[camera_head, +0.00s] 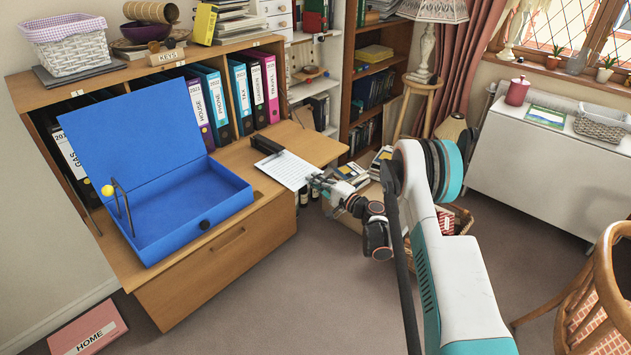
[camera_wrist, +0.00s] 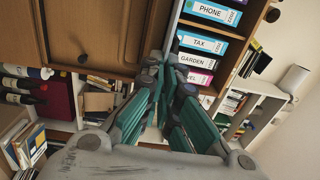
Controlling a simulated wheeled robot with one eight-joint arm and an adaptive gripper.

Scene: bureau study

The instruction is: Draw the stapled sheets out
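The stapled sheets (camera_head: 288,169) are white and printed, and lie on the bureau's wooden top at its right end, beside a black stapler (camera_head: 267,145). Their right corner is at the bureau's front right edge. My gripper (camera_head: 319,184) is at that corner, just off the edge, at about the sheets' height. In the wrist view my gripper's teal fingers (camera_wrist: 168,85) point at the bureau with only a narrow gap between the tips. A pale strip beyond the tips may be the sheets seen edge-on. I cannot tell whether the fingers touch the sheets.
A blue box file (camera_head: 180,200) stands open on the bureau, left of the sheets. Ring binders (camera_head: 205,100) stand behind it. Bottles and books are low beside the bureau, beneath my gripper. A pink HOME box (camera_head: 88,330) lies on the floor. The carpet in front is clear.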

